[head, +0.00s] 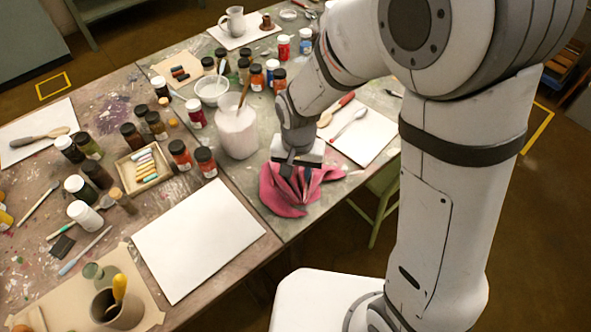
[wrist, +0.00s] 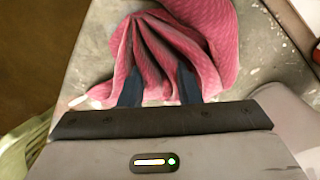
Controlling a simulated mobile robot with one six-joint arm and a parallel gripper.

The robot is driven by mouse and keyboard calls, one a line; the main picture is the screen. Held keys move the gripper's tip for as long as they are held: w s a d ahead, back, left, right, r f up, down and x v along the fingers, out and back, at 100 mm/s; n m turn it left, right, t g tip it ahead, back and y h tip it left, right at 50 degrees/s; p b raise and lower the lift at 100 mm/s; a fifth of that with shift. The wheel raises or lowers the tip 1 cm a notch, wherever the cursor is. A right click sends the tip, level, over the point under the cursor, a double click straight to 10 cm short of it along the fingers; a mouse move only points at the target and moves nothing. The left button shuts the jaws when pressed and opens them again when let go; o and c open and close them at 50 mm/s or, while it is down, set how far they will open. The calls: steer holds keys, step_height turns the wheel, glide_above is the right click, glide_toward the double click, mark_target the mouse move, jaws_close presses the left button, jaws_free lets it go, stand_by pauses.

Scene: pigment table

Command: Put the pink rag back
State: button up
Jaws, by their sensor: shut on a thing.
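The pink rag (head: 290,191) lies bunched at the near edge of the grey table part, just in front of the pale jug. My gripper (head: 299,168) points down onto it and is shut on a gathered fold. In the wrist view the rag (wrist: 205,45) fans out in folds from between the two dark fingers (wrist: 160,88). Its far side rests on or just above the tabletop; I cannot tell which. My gripper hides part of the rag in the head view.
A pale jug (head: 237,130) stands close behind the rag. A white sheet (head: 197,238) lies to the left, and another sheet (head: 362,135) with a spoon lies to the right. Paint jars (head: 205,161) crowd the left. A green stool (head: 384,190) stands beside the table.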

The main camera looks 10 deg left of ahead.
mark_target(298, 174)
steer(key=shift+f, duration=0.25)
steer(key=o, duration=0.9)
steer(key=shift+r, duration=0.1)
steer(key=shift+o, duration=0.2)
step_height(298, 174, up, 12)
steer(key=p, duration=0.1)
steer(key=shift+r, duration=0.15)
steer(key=s+d+r+t, duration=0.1)
steer(key=s+d+r, duration=0.1)
steer(key=d, duration=0.9)
steer(key=s+d+r+t, duration=0.1)
steer(key=s+d+r, duration=0.2)
steer(key=d, duration=0.8)
steer(key=shift+s+r, duration=0.15)
steer(key=shift+s, duration=0.95)
